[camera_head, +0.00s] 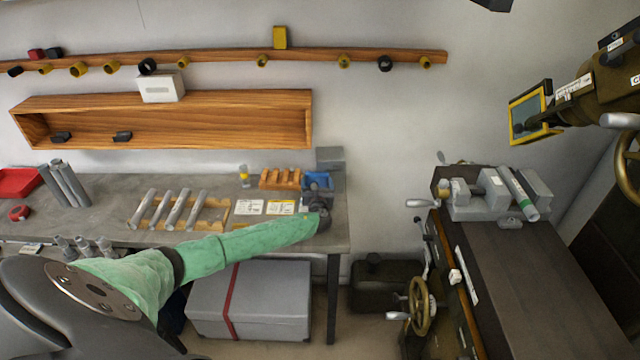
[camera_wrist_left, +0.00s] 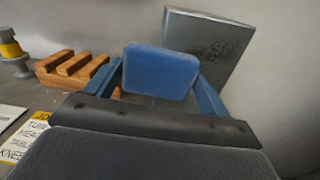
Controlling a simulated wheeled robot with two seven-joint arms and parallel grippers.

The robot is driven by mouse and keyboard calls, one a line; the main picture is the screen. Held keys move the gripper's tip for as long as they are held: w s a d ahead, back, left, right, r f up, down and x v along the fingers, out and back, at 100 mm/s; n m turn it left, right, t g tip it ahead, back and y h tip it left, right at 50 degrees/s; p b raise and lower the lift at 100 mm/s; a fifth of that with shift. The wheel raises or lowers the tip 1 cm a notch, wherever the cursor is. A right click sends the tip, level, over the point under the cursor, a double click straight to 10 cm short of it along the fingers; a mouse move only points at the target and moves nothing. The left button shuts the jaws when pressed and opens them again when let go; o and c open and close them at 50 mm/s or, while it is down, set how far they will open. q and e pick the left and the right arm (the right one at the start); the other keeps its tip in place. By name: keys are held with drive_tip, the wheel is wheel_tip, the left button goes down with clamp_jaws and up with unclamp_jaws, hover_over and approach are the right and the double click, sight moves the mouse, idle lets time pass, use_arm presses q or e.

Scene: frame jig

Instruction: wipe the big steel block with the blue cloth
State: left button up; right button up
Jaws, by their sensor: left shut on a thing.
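The big steel block (camera_head: 330,156) stands at the back right end of the grey workbench. In the left wrist view the steel block (camera_wrist_left: 222,38) shows a dark smudged patch on its face. My left gripper (camera_head: 318,188) is over the bench's right end, in front of the block. In the left wrist view its blue fingers (camera_wrist_left: 160,84) are shut on the folded blue cloth (camera_wrist_left: 160,70). The cloth appears just in front of the block and covers part of its lower left; I cannot tell if they touch. My right gripper is out of view.
A wooden slotted rack (camera_head: 280,178) stands left of the cloth, with a small yellow-banded part (camera_head: 244,175) beyond it. Printed cards (camera_head: 265,207) and a wooden tray with metal bars (camera_head: 180,212) lie farther left. A machine with a vise (camera_head: 490,195) stands right, across a gap.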

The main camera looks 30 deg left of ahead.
sight(327, 176)
use_arm(q)
drive_tip(key=shift+w+a+r, duration=0.1)
drive_tip(key=shift+w+r, duration=0.05)
drive_tip(key=shift+r, duration=1)
drive_tip(key=shift+w+d, duration=0.5)
drive_tip(key=shift+d, duration=0.25)
drive_tip(key=shift+w+d, duration=0.5)
drive_tip(key=shift+d, duration=0.25)
drive_tip(key=shift+w+d+b, duration=0.15)
drive_tip(key=shift+w+d, duration=0.4)
drive_tip(key=shift+d, duration=0.2)
drive_tip(key=shift+w+d+b, duration=0.15)
drive_tip(key=shift+w+d, duration=0.35)
drive_tip(key=shift+d, duration=0.25)
drive_tip(key=shift+d, duration=0.1)
drive_tip(key=shift+w+d+r+b, duration=0.1)
drive_tip(key=shift+w+d+b, duration=0.25)
drive_tip(key=shift+w+d, duration=0.65)
drive_tip(key=shift+d, duration=0.2)
